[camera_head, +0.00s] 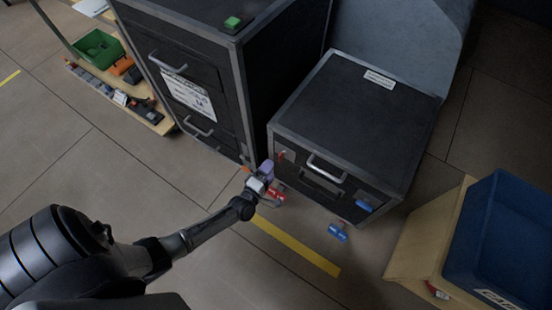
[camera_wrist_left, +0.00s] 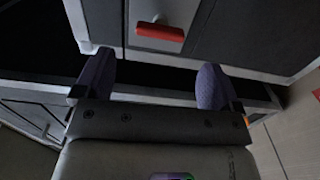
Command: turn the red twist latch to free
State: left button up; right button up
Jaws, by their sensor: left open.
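The red twist latch (camera_head: 281,155) is on the upper left of the front of the low black case (camera_head: 345,110). In the left wrist view the red latch (camera_wrist_left: 160,32) shows as a red bar on a pale plate, lying nearly level with a slight tilt. My left gripper (camera_head: 264,175) is just in front of the case's left front edge. In the left wrist view my left gripper (camera_wrist_left: 154,76) has its two purple fingers wide apart with nothing between them. The latch lies beyond the fingertips, apart from them. My right gripper is not in view.
A red tag (camera_head: 275,196) and a blue tag (camera_head: 338,232) show low in front. A taller drawer cabinet (camera_head: 190,75) stands left; a blue bin (camera_head: 505,240) stands right.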

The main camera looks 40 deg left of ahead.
pick_arm(q)
jog(key=s+d+p, duration=0.1)
jog(key=s, duration=0.5)
jog(key=shift+s, duration=0.2)
dwell(0.4)
